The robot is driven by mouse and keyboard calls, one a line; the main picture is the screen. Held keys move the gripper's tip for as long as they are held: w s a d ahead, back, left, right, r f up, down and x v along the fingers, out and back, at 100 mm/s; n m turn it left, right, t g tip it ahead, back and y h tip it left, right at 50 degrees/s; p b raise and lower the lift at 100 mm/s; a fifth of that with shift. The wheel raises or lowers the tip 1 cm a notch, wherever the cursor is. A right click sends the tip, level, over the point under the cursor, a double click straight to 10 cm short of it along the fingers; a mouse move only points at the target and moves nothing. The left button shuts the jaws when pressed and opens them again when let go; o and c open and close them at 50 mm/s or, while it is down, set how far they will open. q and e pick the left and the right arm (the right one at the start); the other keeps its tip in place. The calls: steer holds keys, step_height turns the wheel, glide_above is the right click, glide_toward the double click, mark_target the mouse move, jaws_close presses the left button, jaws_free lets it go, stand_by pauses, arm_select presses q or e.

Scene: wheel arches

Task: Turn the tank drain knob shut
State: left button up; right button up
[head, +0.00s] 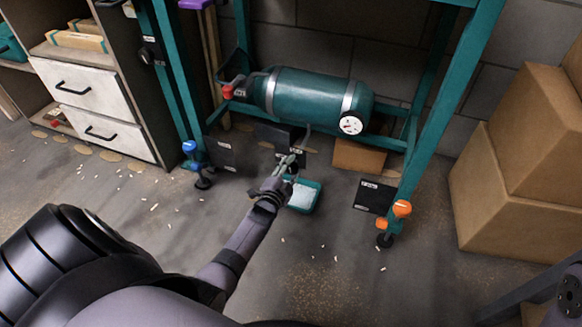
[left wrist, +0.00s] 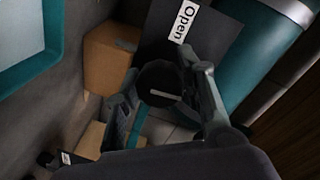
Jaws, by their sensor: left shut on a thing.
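The green tank (head: 310,97) lies on its side on the teal frame, with silver bands and a round gauge (head: 351,123). Below it hangs a dark plate (head: 280,136); in the left wrist view the plate carries a white "Open" label (left wrist: 184,22). The drain knob (left wrist: 158,84) is dark and round with a white line across it, and sits between my left fingers in that view. My left gripper (head: 289,160), also in the left wrist view (left wrist: 165,75), is shut on the knob. In the head view the gripper hides the knob. My right gripper is out of view.
A teal tray (head: 303,196) sits below the gripper. Blue (head: 189,147) and orange (head: 401,208) knobs are at the frame's feet. A dark plate (head: 374,196) stands at the right leg. Cardboard boxes (head: 510,190) stand right, drawers (head: 85,92) left. Pale bits litter the floor.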

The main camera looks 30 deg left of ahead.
arm_select(q)
steer(key=shift+m, duration=0.4)
steer(key=o, duration=1.2)
steer(key=v, duration=1.2)
steer(key=shift+d, duration=0.1)
